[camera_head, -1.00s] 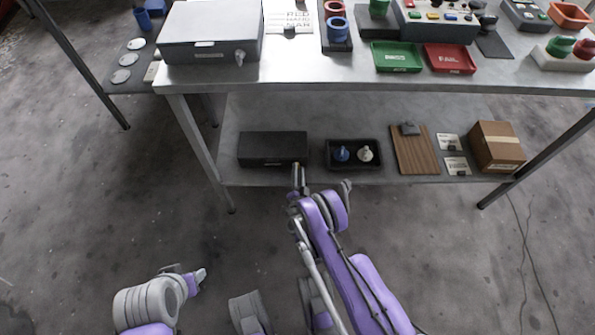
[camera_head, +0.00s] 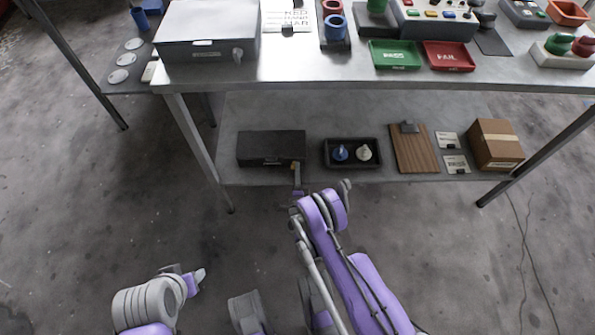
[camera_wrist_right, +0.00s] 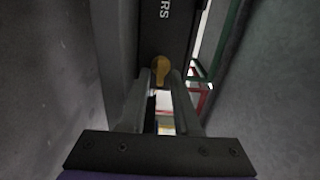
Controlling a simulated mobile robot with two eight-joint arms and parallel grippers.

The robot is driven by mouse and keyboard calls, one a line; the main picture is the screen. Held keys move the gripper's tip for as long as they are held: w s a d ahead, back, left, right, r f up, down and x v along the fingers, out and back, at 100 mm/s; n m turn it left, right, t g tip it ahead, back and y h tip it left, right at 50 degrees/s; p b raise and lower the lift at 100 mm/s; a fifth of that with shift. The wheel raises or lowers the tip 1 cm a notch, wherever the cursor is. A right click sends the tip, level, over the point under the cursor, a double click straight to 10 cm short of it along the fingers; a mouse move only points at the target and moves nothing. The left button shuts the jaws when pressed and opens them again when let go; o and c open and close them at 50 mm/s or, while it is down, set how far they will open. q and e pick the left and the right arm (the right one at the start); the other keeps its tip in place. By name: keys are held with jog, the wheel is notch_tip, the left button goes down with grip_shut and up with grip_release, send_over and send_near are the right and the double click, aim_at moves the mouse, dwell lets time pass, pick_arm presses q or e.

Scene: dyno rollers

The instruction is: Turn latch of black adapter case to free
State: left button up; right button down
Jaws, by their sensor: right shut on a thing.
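The black adapter case (camera_head: 271,146) lies on the lower shelf at its left part. My right gripper (camera_head: 297,178) is at the front right corner of the case. In the right wrist view the dark case front (camera_wrist_right: 165,25) shows part of its lettering, and a brass-coloured latch (camera_wrist_right: 160,67) sits at the tips of my right gripper (camera_wrist_right: 160,80). The gripper is shut on the latch; the fingers partly hide it, and I cannot tell its exact angle. My left gripper (camera_head: 198,275) is low over the floor at the left, away from the case; its finger opening is too small to tell.
On the lower shelf (camera_head: 230,118), a black tray (camera_head: 352,165) with a blue and a white piece stands right of the case. A brown clipboard (camera_head: 412,155) and a cardboard box (camera_head: 497,155) are further right. A table leg (camera_head: 195,150) stands left.

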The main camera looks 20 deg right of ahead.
dwell(0.4)
jog(key=c, duration=0.9)
grip_release()
jog(key=shift+c, duration=0.2)
pick_arm(q)
jog(key=shift+s, duration=0.1)
